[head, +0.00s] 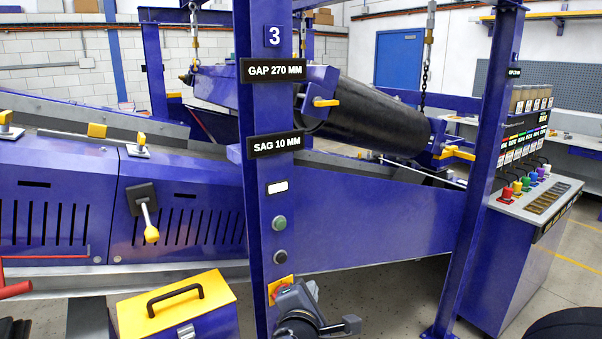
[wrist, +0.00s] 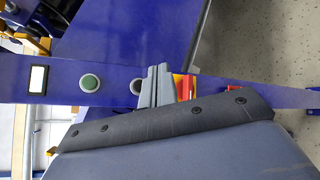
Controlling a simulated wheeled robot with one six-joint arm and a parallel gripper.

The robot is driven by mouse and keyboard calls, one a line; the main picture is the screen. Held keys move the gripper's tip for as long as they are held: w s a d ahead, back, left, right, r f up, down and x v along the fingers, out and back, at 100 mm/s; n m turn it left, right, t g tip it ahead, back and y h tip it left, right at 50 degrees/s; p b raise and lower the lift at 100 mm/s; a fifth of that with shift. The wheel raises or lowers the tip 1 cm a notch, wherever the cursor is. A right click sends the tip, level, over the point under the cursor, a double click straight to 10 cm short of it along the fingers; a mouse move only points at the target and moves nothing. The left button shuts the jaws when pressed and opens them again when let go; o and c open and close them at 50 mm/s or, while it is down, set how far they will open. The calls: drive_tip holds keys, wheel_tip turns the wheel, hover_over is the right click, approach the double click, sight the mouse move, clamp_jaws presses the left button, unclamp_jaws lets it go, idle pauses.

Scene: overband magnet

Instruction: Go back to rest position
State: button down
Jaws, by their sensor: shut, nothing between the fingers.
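My gripper (wrist: 160,72) shows in the wrist view with its two grey fingers together and nothing between them. It points at the blue post, close to a black button (wrist: 137,86) and a red and yellow switch (wrist: 184,86) partly hidden behind the fingers. Whether the fingertips touch the post I cannot tell. In the head view my grey wrist covers the foot of the blue post (head: 262,130), below a green button (head: 279,222) and a black button (head: 280,256). The fingers are not clear there.
A blue toolbox with a yellow lid (head: 170,305) stands left of the post. A control console (head: 535,200) with coloured knobs stands at the right. A black roller magnet (head: 370,110) hangs on chains behind the post. Open floor lies at the far right.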

drive_tip(key=w, duration=0.1)
drive_tip(key=w+a+b, duration=0.2)
drive_tip(key=shift+w+a+f, duration=0.2)
drive_tip(key=shift+w+a, duration=0.05)
drive_tip(key=shift+w, duration=0.1)
drive_tip(key=shift+b, duration=0.35)
